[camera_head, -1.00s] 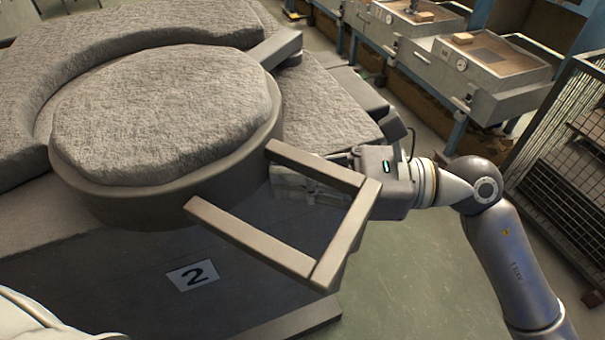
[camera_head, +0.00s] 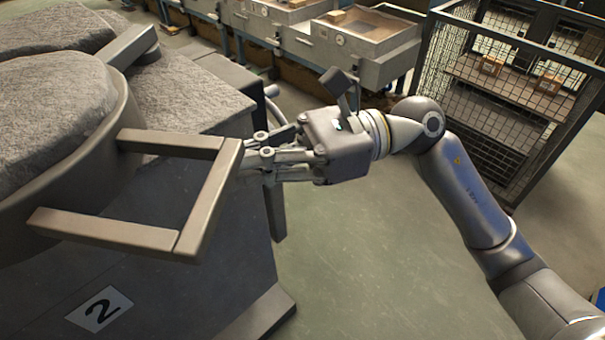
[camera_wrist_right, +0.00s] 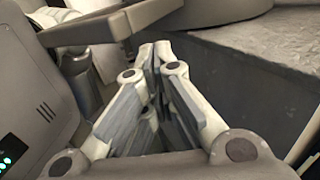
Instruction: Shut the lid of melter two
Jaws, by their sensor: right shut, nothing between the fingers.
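Melter two (camera_head: 200,280) is the grey body at left, with a "2" plate (camera_head: 100,311) on its side. Its round lid (camera_head: 60,100) has a rough grey top and a smooth rim, and is cut off by the picture's left edge. A squared frame handle (camera_head: 212,200) juts from the rim to the right. My right gripper (camera_head: 246,165) is shut and empty, its fingertips at the handle's outer bar. I cannot tell whether they touch. In the right wrist view the closed fingers (camera_wrist_right: 158,52) point toward the handle (camera_wrist_right: 110,22). My left gripper is out of view.
A hinge arm (camera_head: 130,45) runs from the lid's far side. A row of grey box units (camera_head: 310,45) stands at the back. A wire mesh cage (camera_head: 520,90) is at right. The green floor (camera_head: 370,250) between melter and cage is clear.

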